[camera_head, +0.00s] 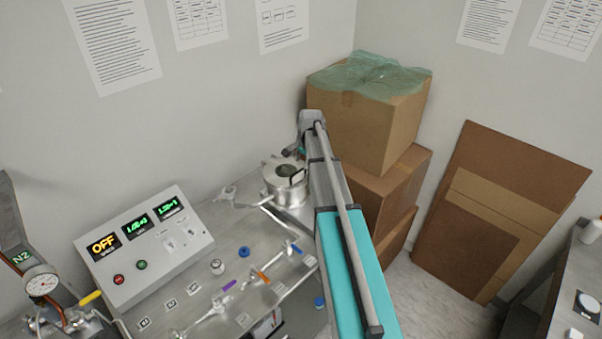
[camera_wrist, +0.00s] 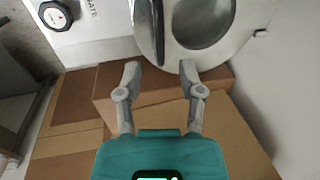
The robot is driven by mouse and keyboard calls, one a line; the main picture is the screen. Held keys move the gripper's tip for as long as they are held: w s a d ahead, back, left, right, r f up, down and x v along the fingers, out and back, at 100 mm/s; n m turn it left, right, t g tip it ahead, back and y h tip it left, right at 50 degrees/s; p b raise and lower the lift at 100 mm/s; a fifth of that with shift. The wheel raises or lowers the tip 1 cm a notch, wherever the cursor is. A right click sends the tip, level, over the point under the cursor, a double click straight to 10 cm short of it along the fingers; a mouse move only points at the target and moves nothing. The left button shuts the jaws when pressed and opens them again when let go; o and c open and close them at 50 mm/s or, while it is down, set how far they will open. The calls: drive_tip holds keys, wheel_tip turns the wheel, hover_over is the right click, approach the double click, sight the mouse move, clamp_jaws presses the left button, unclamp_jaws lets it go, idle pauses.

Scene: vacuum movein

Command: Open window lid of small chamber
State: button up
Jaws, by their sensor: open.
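The small chamber (camera_head: 281,194) is a round metal vessel at the back right of the metal bench, partly hidden by my arm. Its top shows a dark round window (camera_head: 287,170). In the wrist view the round metal lid (camera_wrist: 242,30) with its grey window (camera_wrist: 203,18) fills the top right. A dark curved edge (camera_wrist: 158,30) stands at its left; I cannot tell if it is a handle or the rim. My gripper (camera_wrist: 160,70) is open and empty, its fingertips just below the lid in that view. I cannot tell if they touch it. In the head view my arm mostly hides my gripper.
A control box (camera_head: 150,250) with lit displays and several coloured valves stand on the bench, left of my arm. Stacked cardboard boxes (camera_head: 365,125) stand close behind and right of my arm. Flat cardboard (camera_head: 500,210) leans on the wall.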

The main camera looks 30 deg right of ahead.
sight(300, 170)
drive_tip(key=shift+w+a+f+b, duration=0.1)
drive_tip(key=shift+w+f+b, duration=0.1)
drive_tip(key=shift+f+b, duration=0.7)
drive_tip(key=shift+w+a+f+b, duration=0.1)
drive_tip(key=shift+w+f+b, duration=0.05)
drive_tip(key=shift+f+b, duration=0.75)
drive_tip(key=shift+f, duration=0.1)
clamp_jaws()
